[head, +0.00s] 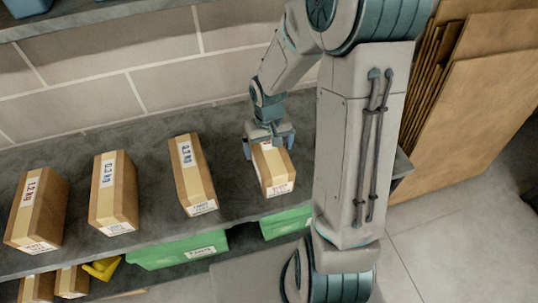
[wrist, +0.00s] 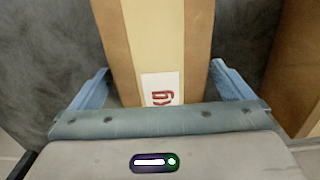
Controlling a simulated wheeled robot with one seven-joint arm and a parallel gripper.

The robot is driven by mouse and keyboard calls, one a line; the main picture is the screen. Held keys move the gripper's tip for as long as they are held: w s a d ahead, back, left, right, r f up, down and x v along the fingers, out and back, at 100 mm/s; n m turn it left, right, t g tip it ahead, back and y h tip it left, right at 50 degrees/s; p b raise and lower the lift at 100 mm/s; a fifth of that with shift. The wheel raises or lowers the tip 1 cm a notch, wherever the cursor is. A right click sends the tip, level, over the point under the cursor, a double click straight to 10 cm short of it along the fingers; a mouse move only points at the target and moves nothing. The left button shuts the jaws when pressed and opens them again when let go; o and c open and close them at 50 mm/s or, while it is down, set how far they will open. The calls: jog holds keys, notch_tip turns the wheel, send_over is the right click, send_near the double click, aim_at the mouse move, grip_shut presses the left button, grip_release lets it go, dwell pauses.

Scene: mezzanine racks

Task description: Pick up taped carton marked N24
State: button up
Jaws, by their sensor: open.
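A taped brown carton (head: 276,176) stands at the right end of the row on the grey shelf. Its front label is too small to read, so I cannot tell whether it says N24. My gripper (head: 268,148) is over its far end, pointing down. In the wrist view the carton (wrist: 166,40) lies between the fingers of my gripper (wrist: 160,70), with a pale tape strip and a white label with red "kg" print.
Three similar cartons stand to the left: one nearby (head: 193,172), one further (head: 113,190), one at far left (head: 37,208). Green bins (head: 178,250) and a yellow item (head: 102,268) sit below. A block wall (head: 150,80) is behind; brown panels (head: 480,110) lean at right.

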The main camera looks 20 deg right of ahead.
jog(key=shift+f, duration=1.35)
jog(key=shift+c, duration=0.3)
jog(key=c, duration=1.5)
jog(key=shift+c, duration=1.2)
jog(key=shift+w+r, duration=0.1)
jog(key=shift+r, duration=0.1)
